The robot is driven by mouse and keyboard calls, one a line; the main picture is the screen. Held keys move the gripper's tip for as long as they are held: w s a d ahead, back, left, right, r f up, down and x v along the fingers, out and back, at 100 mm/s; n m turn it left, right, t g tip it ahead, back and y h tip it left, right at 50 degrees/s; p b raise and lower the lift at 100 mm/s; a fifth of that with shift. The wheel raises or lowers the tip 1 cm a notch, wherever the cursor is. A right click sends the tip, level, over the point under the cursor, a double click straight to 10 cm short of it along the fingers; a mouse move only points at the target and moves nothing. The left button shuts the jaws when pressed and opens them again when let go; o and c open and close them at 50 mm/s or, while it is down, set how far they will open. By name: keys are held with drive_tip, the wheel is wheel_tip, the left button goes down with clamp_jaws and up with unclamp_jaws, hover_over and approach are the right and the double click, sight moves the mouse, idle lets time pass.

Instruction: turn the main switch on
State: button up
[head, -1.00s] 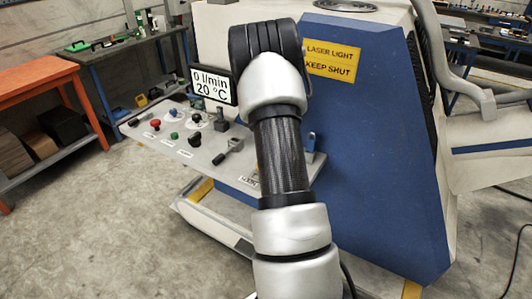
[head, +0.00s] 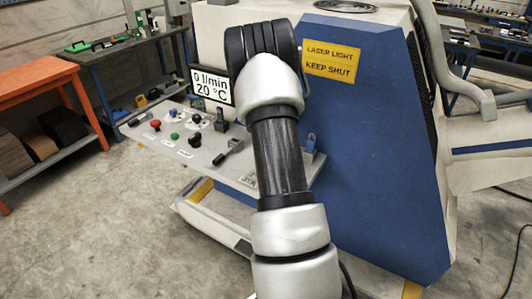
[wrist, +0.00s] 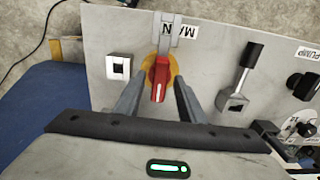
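The main switch (wrist: 160,78) is a red rotary handle on a yellow disc, in the middle of the wrist view. Its white-marked end points toward my gripper's palm. A label reading roughly "MAIN" (wrist: 183,31) lies beyond it, partly covered by a grey bracket-like piece. My gripper (wrist: 162,92) is open, with one grey finger on each side of the red handle. Gaps show between fingers and handle near the palm; I cannot tell whether the tips touch it. In the head view my arm hides the switch and the gripper.
The grey control panel (head: 205,152) carries several knobs and buttons, including a black-handled lever (wrist: 245,70) beside the switch. A square white-framed part (wrist: 118,67) is on its other side. A display (head: 212,88) reads 0 l/min, 20 °C. The blue machine housing (head: 375,170) stands at the right.

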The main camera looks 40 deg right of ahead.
wheel_tip(320, 180, up, 17)
drive_tip(key=shift+r, duration=0.2)
idle(0.5)
idle(0.4)
drive_tip(key=s+a+r+n+t+p, duration=0.1)
drive_tip(key=s+a+r+n, duration=0.25)
drive_tip(key=a+r, duration=0.4)
drive_tip(key=s+a+r+n+t+p, duration=0.15)
drive_tip(key=s+a+r, duration=0.3)
drive_tip(key=a, duration=0.55)
drive_tip(key=s+a+f+n+t, duration=0.2)
drive_tip(key=s+a+n, duration=0.6)
drive_tip(key=s+a, duration=0.5)
drive_tip(key=s+t, duration=0.1)
drive_tip(key=s, duration=0.2)
drive_tip(key=shift+s+a+f+n, duration=0.3)
drive_tip(key=shift+s+f+n, duration=0.05)
drive_tip(key=shift+s+n, duration=0.05)
